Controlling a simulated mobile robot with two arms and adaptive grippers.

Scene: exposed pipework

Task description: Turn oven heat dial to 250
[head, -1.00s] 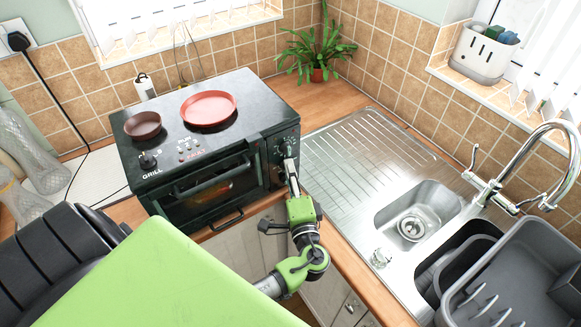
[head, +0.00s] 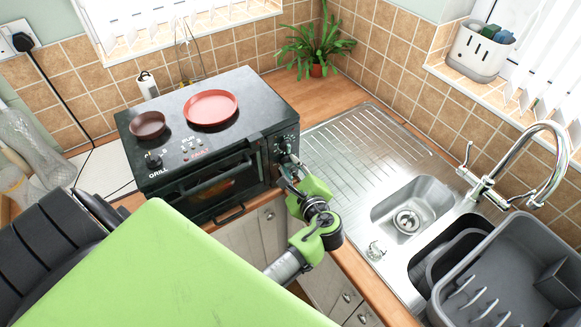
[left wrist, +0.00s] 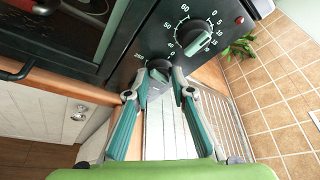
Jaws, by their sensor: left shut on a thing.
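The black tabletop oven (head: 160,176) stands on the wooden counter, with its dials on the right side of its front. In the left wrist view, the lower dial (left wrist: 158,65) sits between the fingers of my left gripper (left wrist: 161,86), which is shut on it. The fingers cover part of this dial, and its setting is too small to read. The upper dial (left wrist: 195,38), ringed with white numbers, is clear of the fingers. In the head view, my left gripper (head: 287,168) is at the oven's right front edge. My right gripper is not in view.
A red pan (head: 211,108) and a brown pan (head: 147,125) sit on the oven's hotplates. To the right are the steel sink (head: 352,150), the tap (head: 550,180) and a grey dish rack (head: 450,285). A potted plant (head: 316,45) stands in the back corner.

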